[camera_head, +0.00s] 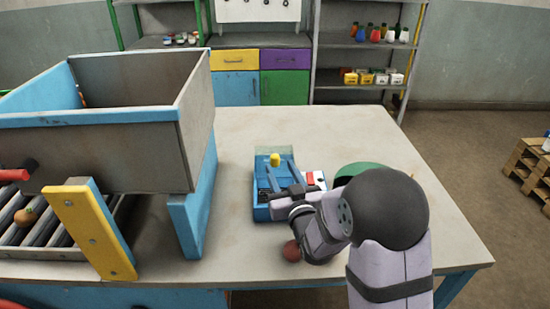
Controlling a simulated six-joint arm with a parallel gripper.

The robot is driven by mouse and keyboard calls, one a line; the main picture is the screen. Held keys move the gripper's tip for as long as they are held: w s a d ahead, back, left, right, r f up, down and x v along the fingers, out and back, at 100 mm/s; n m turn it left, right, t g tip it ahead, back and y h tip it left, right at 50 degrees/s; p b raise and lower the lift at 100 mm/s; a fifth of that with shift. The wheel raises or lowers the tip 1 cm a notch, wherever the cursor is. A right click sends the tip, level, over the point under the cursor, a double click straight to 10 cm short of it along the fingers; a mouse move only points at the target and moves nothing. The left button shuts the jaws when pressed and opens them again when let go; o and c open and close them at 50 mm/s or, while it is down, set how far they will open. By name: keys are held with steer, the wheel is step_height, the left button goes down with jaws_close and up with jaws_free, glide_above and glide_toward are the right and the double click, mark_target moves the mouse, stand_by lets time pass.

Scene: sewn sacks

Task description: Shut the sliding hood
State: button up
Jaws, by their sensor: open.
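A small blue box (260,212) stands on the grey table, right of the large bin. A clear, greenish panel (287,152) shows at its far end, with a yellow knob (275,160) near it. This looks like the sliding hood, set back so the near part of the box is uncovered. Two blue rails slope along the box. My gripper (270,197) is open, over the near part of the box, short of the knob. My arm hides the box's near right side, and I cannot tell whether the fingers touch anything.
A red-and-white item (314,180) is beside the box. A green round thing (358,170) is partly behind my arm. A reddish-brown ball (291,251) lies near the front. A large grey bin (110,155) stands left over rollers. The table's far right is clear.

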mark_target(276, 160)
steer(key=shift+p+x, duration=1.15)
steer(key=shift+x, duration=2.4)
steer(key=shift+c, duration=0.2)
steer(key=shift+s, duration=0.1)
jaws_close()
